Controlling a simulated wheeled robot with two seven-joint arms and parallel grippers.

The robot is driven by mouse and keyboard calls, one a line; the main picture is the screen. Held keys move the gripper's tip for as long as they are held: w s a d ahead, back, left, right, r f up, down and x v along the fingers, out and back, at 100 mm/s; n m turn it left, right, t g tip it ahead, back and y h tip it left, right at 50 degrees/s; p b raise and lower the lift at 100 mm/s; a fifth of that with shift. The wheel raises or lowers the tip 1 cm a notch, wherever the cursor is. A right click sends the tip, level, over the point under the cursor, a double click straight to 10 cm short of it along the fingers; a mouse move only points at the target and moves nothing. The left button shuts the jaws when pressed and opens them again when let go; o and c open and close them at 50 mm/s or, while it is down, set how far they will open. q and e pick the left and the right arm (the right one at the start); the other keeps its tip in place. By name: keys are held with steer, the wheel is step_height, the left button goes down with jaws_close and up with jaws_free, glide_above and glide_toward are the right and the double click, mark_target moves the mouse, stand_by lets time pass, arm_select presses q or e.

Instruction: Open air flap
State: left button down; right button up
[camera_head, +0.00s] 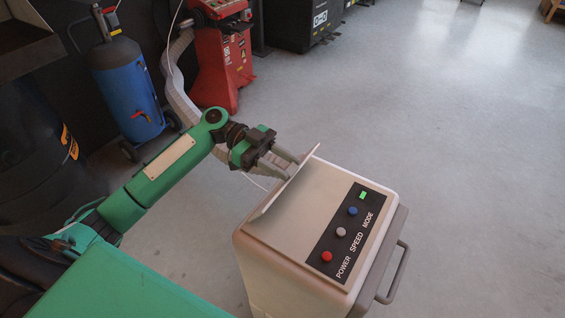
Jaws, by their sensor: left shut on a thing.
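The air flap (291,180) is a thin pale plate on top of a beige box-shaped unit (262,251). It stands raised and tilted along the left part of the top. My left gripper (292,164) reaches in from the left and is shut on the flap near its upper, far end. The fingertips are partly hidden against the flap. My right gripper is not in view.
The unit's black panel (346,234) has red, white and blue buttons and a lit green indicator. A grey handle (397,275) sticks out at its right. A blue tank (128,88) and red machine (221,57) stand behind. The floor at right is clear.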

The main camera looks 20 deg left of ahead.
arm_select(q)
steer(key=c, duration=0.9)
jaws_free()
steer(key=shift+r, duration=0.1)
steer(key=shift+a, duration=0.15)
steer(key=shift+w+a, duration=0.1)
steer(key=shift+a, duration=0.25)
steer(key=a, duration=0.4)
steer(key=w+a+r+b, duration=0.1)
steer(key=a, duration=0.3)
steer(key=a+r+b, duration=0.1)
steer(key=a, duration=0.3)
steer(key=shift+w+a, duration=0.3)
steer(key=shift+w, duration=0.05)
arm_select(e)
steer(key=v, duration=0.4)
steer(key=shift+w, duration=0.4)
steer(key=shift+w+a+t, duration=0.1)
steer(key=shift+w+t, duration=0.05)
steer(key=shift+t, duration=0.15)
